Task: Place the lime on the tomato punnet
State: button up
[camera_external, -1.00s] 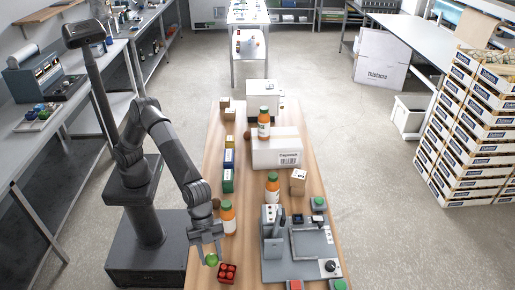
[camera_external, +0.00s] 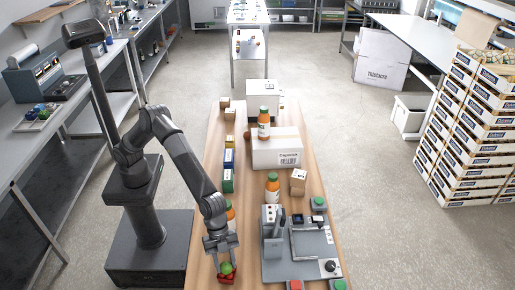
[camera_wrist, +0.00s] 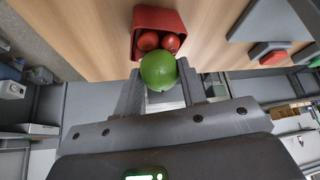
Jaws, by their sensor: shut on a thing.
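The green lime (camera_external: 226,268) is between the fingers of my gripper (camera_external: 225,264), which is shut on it. The lime also shows in the wrist view (camera_wrist: 158,71), between the two fingertips. The red tomato punnet (camera_wrist: 180,20) holds red tomatoes and sits on the wooden table. In the external view the punnet (camera_external: 226,279) is right by the lime, partly hidden by it and the fingers. In the wrist view the lime covers the punnet's near edge; I cannot tell whether they touch.
An orange bottle (camera_external: 231,217) stands just behind my gripper, partly hidden by the arm. A grey device (camera_external: 300,262) stands to the right on the table (camera_external: 208,264). Small coloured boxes (camera_external: 228,182) and a white carton (camera_external: 276,150) stand farther back.

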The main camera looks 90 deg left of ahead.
jog(key=o, duration=1)
jog(key=v, duration=1.2)
jog(key=s+a+r+n+t+y, duration=0.1)
jog(key=s+a+r+n, duration=0.15)
jog(key=a, duration=0.75)
jog(key=s+a+r+n+t+y, duration=0.1)
jog(key=a+r+n, duration=0.15)
jog(key=a, duration=0.85)
jog(key=s+a+r+n+t+y, duration=0.1)
jog(key=s+a+r+n, duration=0.15)
jog(key=a, duration=0.75)
jog(key=s+a+f+n+y, duration=0.1)
jog(key=s+a+n, duration=0.1)
jog(key=s+a, duration=0.4)
jog(key=s+a+f+n+y, duration=0.1)
jog(key=s+a+f+n, duration=0.1)
jog(key=s+a, duration=0.4)
jog(key=s+a+f+n, duration=0.1)
jog(key=s+a+n, duration=0.2)
jog(key=s+a, duration=0.3)
jog(key=shift+a+f+t+y, duration=0.15)
jog(key=shift+a+t+y, duration=0.05)
jog(key=shift+a, duration=0.7)
jog(key=shift+a+f+t+y, duration=0.2)
jog(key=shift+a, duration=0.65)
